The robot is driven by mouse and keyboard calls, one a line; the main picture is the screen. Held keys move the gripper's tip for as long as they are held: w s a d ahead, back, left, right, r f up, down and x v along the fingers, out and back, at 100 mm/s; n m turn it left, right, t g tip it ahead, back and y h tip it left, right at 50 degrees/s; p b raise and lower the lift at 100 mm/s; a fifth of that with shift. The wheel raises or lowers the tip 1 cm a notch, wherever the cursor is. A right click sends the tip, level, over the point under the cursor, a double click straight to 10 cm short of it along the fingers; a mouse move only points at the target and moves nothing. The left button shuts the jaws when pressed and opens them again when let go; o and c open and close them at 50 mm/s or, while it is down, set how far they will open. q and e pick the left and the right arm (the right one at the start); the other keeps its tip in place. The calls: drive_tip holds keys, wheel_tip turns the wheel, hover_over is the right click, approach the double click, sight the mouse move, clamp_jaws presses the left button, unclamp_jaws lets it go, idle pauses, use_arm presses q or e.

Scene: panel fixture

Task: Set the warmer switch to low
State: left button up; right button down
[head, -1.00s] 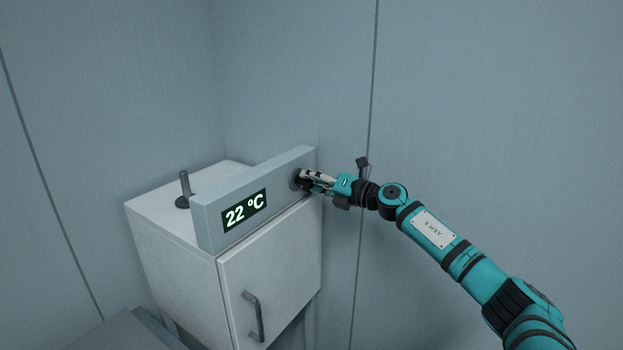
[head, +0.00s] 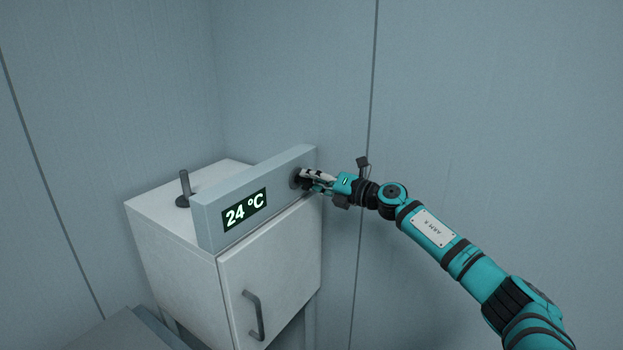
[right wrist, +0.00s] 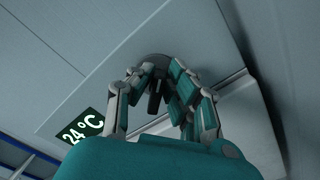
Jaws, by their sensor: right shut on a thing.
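The warmer is a white cabinet (head: 275,262) with a grey panel (head: 206,222) along its top front edge. A display (head: 245,210) on the panel reads 24 °C; it also shows in the right wrist view (right wrist: 84,129). A round dark switch knob (head: 295,180) is at the panel's right end, mostly covered by my right gripper (head: 305,179). In the right wrist view the switch (right wrist: 155,97) has a dark lever between the fingers of my right gripper (right wrist: 158,85), which is shut on it. I cannot read any setting marks. My left gripper is not in view.
A dark upright lever (head: 185,187) stands on the cabinet top at the left. The cabinet door has a grey handle (head: 254,316). Plain walls stand close behind and to the right. A grey surface (head: 122,333) is at the lower left.

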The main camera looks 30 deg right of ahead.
drive_tip(key=shift+a+f, duration=0.1)
drive_tip(key=shift+f, duration=0.1)
idle(0.7)
drive_tip(key=c, duration=1.4)
unclamp_jaws()
drive_tip(key=shift+r, duration=0.15)
drive_tip(key=shift+o, duration=0.2)
drive_tip(key=v, duration=1.2)
